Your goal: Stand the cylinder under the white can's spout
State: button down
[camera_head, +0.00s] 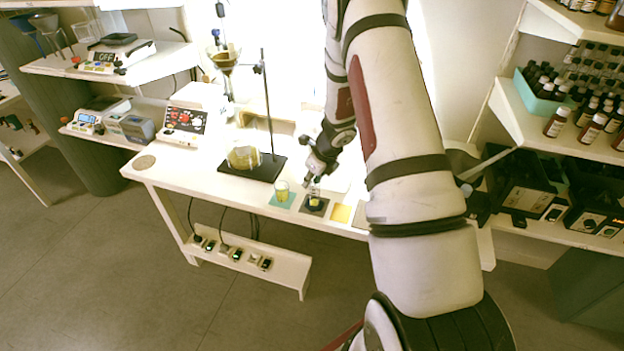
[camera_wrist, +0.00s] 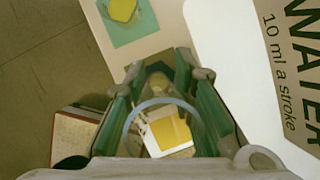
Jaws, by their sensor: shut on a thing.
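My gripper (camera_wrist: 158,70) is shut on a clear glass cylinder (camera_wrist: 164,102), whose round rim faces the wrist camera. A yellow patch with a white border shows through or just beyond the glass. In the head view my gripper (camera_head: 316,178) is over the dark square mat (camera_head: 315,210) on the white table, with the cylinder (camera_head: 314,195) below the fingers. I cannot tell whether its base touches the mat. The white can (camera_wrist: 235,50), lettered "WATER 10 ml a stroke", is at the right in the wrist view. Its spout is not clear, and glare and my arm obscure that area in the head view.
A beaker (camera_head: 282,187) with yellow contents stands on a teal mat left of my gripper. A stand with a black base (camera_head: 252,168) and tall rod is behind left. The table's front edge is close.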

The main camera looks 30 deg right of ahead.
jog(key=c, duration=1.3)
grip_release()
jog(key=shift+f, duration=0.1)
jog(key=shift+c, duration=0.2)
